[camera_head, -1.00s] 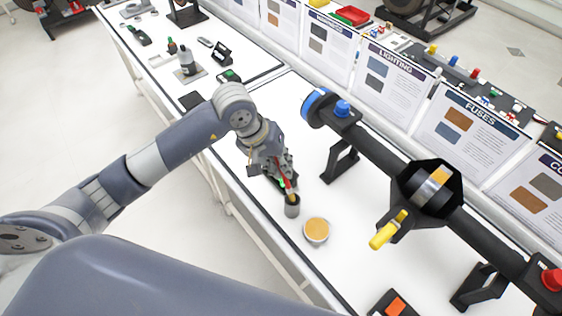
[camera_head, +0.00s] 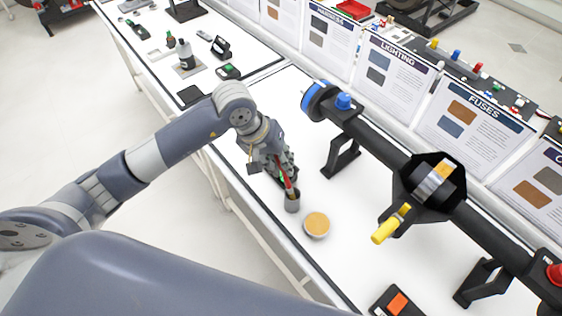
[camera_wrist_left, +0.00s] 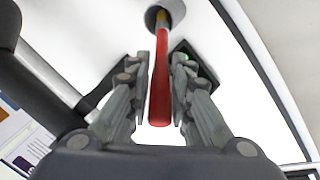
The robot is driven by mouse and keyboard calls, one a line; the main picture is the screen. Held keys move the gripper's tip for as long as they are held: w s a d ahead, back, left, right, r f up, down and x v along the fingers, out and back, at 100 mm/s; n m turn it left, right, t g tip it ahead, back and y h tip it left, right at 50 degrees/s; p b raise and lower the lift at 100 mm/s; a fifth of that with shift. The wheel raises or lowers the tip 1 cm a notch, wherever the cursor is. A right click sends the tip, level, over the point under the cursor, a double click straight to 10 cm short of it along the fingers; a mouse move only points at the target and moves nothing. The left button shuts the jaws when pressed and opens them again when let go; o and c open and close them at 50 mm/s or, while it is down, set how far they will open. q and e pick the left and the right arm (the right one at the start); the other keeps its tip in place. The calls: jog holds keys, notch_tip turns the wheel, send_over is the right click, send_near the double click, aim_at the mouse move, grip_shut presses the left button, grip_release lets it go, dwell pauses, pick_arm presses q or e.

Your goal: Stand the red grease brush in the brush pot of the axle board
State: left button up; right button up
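The red grease brush (camera_head: 288,183) stands with its lower end inside the grey brush pot (camera_head: 292,204), tilted slightly in the head view. In the left wrist view its red handle (camera_wrist_left: 160,85) runs up to the pot (camera_wrist_left: 172,10), whose rim surrounds the brush's yellowish lower part. My left gripper (camera_head: 285,175) is just above the pot. Its fingers (camera_wrist_left: 161,60) are on either side of the handle, with narrow gaps showing, so it is open around the brush. The bristles are hidden in the pot. My right gripper is not in view.
A dish of orange grease (camera_head: 316,224) sits right beside the pot. The black axle (camera_head: 380,154) on stands, with a yellow-handled part (camera_head: 390,226), lies to the right. A black block with an orange top (camera_head: 398,303) is near the front edge. White table is clear between.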

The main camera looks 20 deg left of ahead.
pick_arm(q)
jog(key=shift+o, duration=0.5)
jog(key=shift+r+p, duration=0.45)
jog(key=shift+p, duration=0.1)
jog(key=shift+r+p, duration=0.35)
jog(key=shift+p, duration=0.15)
jog(key=b+v, duration=0.2)
jog(key=v, duration=0.9)
jog(key=shift+a+r+b, duration=0.2)
jog(key=shift+r+b, duration=0.1)
jog(key=shift+s+d, duration=0.1)
